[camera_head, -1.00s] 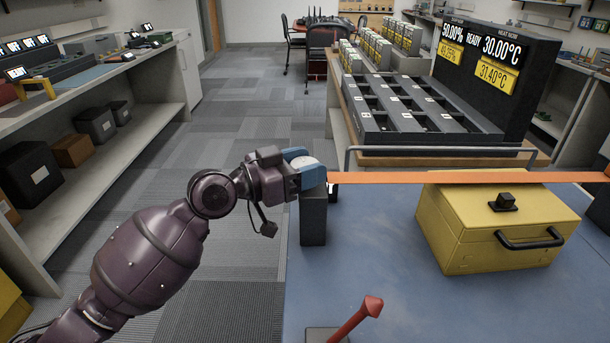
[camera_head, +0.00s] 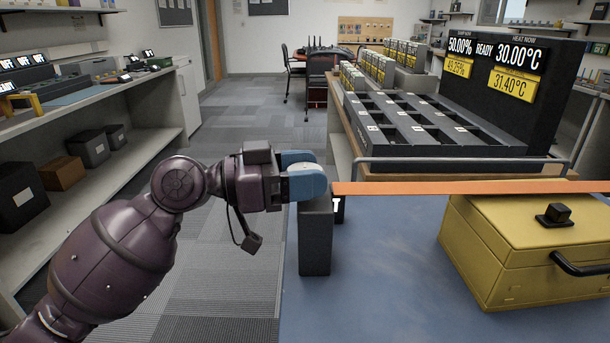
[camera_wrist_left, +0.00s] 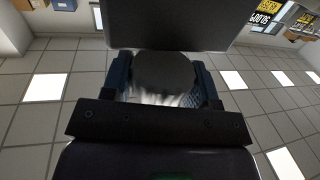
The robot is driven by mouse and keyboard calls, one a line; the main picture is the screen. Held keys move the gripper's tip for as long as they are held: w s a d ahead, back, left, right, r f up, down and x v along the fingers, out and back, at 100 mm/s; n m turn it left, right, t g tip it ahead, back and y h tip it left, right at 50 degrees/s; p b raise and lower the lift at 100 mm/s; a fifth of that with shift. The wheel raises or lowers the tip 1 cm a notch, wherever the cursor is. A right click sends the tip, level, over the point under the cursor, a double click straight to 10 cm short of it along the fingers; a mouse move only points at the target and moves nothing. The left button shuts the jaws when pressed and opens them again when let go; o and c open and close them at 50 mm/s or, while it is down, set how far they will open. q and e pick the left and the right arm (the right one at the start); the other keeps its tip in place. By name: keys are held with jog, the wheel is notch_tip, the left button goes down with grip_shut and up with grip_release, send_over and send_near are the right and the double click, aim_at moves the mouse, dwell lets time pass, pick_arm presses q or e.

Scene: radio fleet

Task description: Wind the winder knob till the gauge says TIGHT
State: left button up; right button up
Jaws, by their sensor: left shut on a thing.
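My left gripper (camera_head: 306,174) is at the top of a dark grey post (camera_head: 315,240) at the left edge of the blue-topped table. In the left wrist view its blue fingers (camera_wrist_left: 162,82) are shut around a dark round knob (camera_wrist_left: 165,68), the winder knob. An orange strap (camera_head: 450,187) runs right from the post. A small black plate with a white "T" (camera_head: 338,207) shows beside the post, partly hidden; I cannot read more of this possible gauge. My right gripper is out of view.
A yellow case (camera_head: 490,235) with a black knob and handle stands under the strap at the right. The blue tabletop (camera_head: 380,280) is clear between post and case. A trolley with a dark slotted tray (camera_head: 440,150) stands behind, with a rail in front.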

pick_arm(q)
jog(key=o, duration=0.9)
jog(key=shift+a, duration=0.1)
jog(key=a, duration=0.3)
jog(key=s+a, duration=0.1)
jog(key=a, duration=0.3)
jog(key=s+a, duration=0.1)
jog(key=a, duration=0.2)
jog(key=shift+s+a, duration=0.1)
jog(key=shift+a, duration=0.1)
